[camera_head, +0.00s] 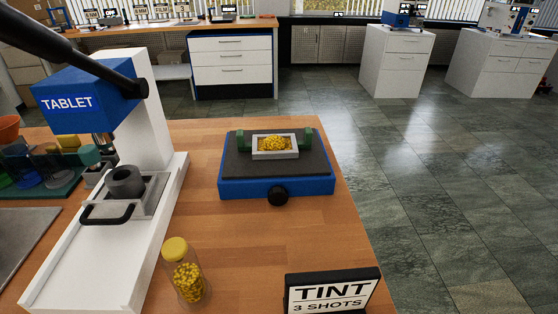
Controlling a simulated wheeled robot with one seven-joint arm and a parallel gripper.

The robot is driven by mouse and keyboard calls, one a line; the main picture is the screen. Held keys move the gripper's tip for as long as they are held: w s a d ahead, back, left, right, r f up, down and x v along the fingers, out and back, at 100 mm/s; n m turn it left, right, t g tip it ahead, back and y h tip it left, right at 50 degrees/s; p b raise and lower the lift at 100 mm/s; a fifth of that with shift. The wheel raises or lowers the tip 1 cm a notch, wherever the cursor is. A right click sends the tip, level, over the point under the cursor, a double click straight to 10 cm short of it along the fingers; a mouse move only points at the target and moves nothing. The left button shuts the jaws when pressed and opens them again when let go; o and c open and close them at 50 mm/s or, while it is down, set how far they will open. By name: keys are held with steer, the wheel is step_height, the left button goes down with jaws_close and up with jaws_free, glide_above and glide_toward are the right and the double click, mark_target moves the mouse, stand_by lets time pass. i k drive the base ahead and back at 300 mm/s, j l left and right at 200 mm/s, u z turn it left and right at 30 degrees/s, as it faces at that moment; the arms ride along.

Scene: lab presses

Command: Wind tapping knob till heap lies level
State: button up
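A blue device (235,187) with a dark grey top plate stands on the wooden bench. Its round black knob (278,196) is on the front face. On the top plate, a small light grey tray (256,156) sits between two green blocks. The tray holds a heap of yellow granules (275,145). The heap looks mounded in the middle, but its exact shape is too small to tell. My gripper is not in view.
A white press (145,100) marked TABLET, with a black lever, stands at left. A yellow-capped jar (187,280) and a TINT 3 SHOTS sign (333,292) stand at the front. Bare bench (250,235) lies before the knob. The bench's right edge is close to the blue device.

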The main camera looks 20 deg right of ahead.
mark_target(277, 196)
steer(key=k+l+u, duration=0.2)
steer(key=l+u, duration=0.15)
steer(key=k+l+u, duration=0.55)
steer(key=u, duration=0.15)
